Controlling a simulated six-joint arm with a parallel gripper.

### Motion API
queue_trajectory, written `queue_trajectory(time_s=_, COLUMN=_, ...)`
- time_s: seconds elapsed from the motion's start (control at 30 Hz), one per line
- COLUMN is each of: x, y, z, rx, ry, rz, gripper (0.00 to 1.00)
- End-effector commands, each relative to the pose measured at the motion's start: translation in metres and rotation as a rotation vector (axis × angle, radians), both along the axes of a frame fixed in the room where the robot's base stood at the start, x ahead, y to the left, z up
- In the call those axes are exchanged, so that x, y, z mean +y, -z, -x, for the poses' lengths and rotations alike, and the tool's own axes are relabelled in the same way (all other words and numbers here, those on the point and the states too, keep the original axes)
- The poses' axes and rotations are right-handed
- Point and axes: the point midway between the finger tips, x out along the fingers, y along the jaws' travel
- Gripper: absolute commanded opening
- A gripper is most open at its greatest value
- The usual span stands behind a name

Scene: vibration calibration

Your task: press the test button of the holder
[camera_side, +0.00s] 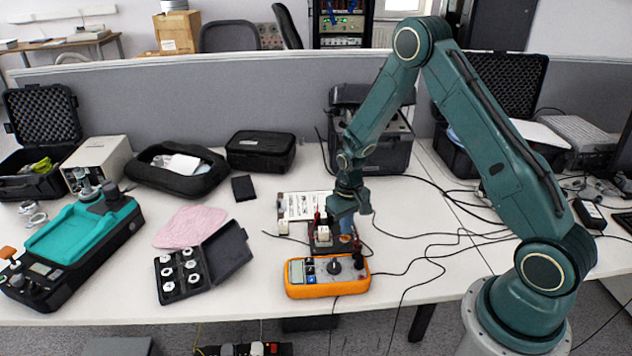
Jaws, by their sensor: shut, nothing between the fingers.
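The holder appears to be the small dark device (319,246) in the middle of the table, just behind the orange meter. It has a pale block and red parts on top. Its test button is too small to make out and may be hidden by my gripper. My gripper (346,226) points down at the right side of the holder, low over it. Its fingers are shut with nothing between them. I cannot tell whether the fingertips touch the holder.
An orange multimeter (328,285) lies in front of the holder. Left of it are an open black case (226,250) with white round parts, a pink cloth (190,226) and a teal-topped device (75,243). Loose black cables cross the table right of the holder.

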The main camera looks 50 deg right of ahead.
Motion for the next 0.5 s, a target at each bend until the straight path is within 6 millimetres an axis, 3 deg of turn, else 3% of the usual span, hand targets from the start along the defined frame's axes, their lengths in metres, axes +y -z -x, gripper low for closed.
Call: queue_trajectory(time_s=0.5, x=-0.0001, y=0.0041, z=-0.0003, rx=0.000, ry=0.000, rz=0.000, gripper=0.00)
